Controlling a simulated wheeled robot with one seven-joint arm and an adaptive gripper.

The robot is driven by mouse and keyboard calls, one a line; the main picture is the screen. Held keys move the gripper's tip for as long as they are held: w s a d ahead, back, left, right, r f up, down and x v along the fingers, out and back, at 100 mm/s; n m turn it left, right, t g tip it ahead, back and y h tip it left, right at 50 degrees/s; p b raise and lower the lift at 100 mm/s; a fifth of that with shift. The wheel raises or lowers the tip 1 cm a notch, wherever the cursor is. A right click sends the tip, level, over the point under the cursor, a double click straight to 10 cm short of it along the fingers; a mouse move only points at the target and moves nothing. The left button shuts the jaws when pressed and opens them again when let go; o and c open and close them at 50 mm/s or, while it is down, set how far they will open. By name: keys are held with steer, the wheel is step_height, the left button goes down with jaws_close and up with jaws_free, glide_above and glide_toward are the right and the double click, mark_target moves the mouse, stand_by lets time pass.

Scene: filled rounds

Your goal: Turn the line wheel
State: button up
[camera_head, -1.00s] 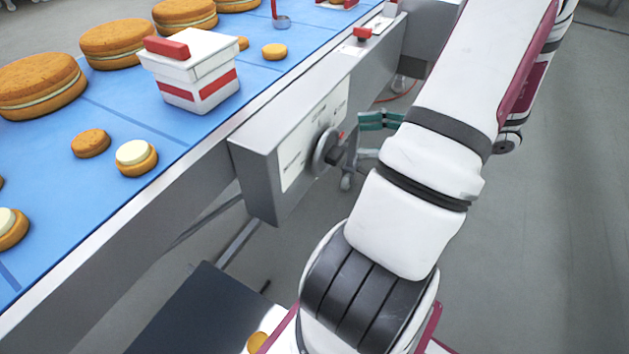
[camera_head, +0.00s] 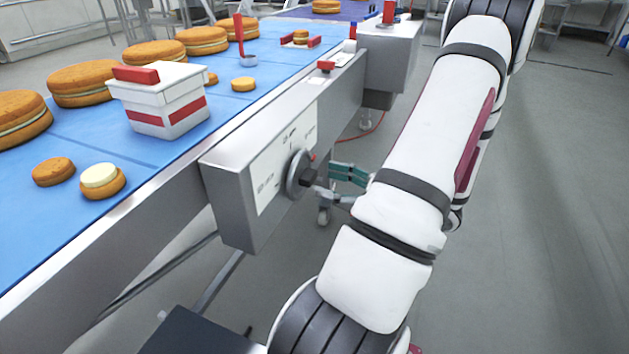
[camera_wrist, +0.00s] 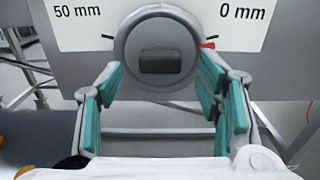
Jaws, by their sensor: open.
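The line wheel (camera_head: 297,174) is a round grey dial with a dark block-shaped grip, on the front of a grey control box (camera_head: 228,211) at the side of the conveyor. In the wrist view the wheel (camera_wrist: 160,58) is upper middle, with a red pointer (camera_wrist: 208,45) at its right edge, beside the 0 mm end of a scale marked 50 mm at left. My gripper (camera_wrist: 160,92) is open, its teal-padded fingers spread to either side below the wheel's dark grip. In the head view my gripper (camera_head: 325,185) is close to the wheel. I cannot tell whether any finger touches it.
The blue conveyor (camera_head: 130,150) carries several round filled cakes and a white tub with a red band (camera_head: 160,105). A small red button (camera_head: 325,66) sits on the conveyor's rail. A grey box (camera_head: 388,50) stands farther along. The floor at right is clear.

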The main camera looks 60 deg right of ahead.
mark_target(314, 177)
steer(key=shift+w+a+b, duration=0.2)
steer(key=shift+w+b, duration=0.1)
steer(key=shift+w, duration=1.8)
steer(key=c, duration=1.2)
